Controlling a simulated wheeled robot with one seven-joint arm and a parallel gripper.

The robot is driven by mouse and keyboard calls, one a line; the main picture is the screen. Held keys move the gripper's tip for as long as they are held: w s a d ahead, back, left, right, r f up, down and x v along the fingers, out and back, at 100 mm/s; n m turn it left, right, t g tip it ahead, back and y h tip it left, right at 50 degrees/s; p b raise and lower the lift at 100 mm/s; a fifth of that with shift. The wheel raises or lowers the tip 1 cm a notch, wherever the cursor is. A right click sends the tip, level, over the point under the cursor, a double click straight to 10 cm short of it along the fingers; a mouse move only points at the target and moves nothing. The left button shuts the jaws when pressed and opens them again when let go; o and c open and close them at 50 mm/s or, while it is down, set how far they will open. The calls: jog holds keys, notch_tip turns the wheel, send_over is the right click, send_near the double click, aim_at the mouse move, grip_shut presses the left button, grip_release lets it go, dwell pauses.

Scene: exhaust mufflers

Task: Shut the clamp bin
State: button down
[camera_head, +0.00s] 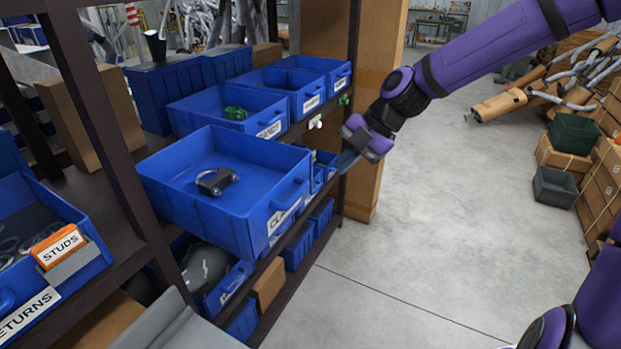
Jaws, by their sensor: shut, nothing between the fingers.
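The clamp bin (170,192) is a blue open-topped bin at the centre left, sticking out past the front edge of its shelf. A dark clamp (216,181) lies inside it. Its front has a handle (288,196) and a white label, partly readable as "CL". My gripper (347,161) is shut and empty. In the picture it is to the right of the bin's front, apart from the handle. The fingertips are small and dark, near the shelf's right post.
Other blue bins (264,112) stand behind on the shelf, one holding a green item. A returns bin (75,272) with an orange studs box (58,246) is at left. More bins sit on the lower shelf. Grey floor (430,240) is clear at right; cartons (601,185) stand at the far right.

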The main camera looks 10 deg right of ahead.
aim_at(310, 179)
jog(key=shift+w+a+f, duration=0.35)
jog(key=shift+a+f, duration=0.45)
jog(key=shift+a, duration=0.35)
jog(key=shift+w+a+f, duration=0.35)
jog(key=shift+a+f, duration=0.5)
jog(key=shift+a, duration=0.3)
jog(key=shift+w+a+f, duration=0.35)
jog(key=shift+a+f, duration=0.45)
jog(key=shift+a, duration=0.35)
jog(key=w+a, duration=0.4)
jog(key=a, duration=0.2)
jog(key=w+a, duration=0.5)
jog(key=a, duration=0.2)
jog(key=w+a, duration=0.5)
jog(key=a, duration=0.1)
jog(key=shift+a, duration=0.4)
jog(key=shift+w+a+r, duration=0.1)
jog(key=shift+w+a, duration=0.05)
jog(key=shift+r, duration=0.1)
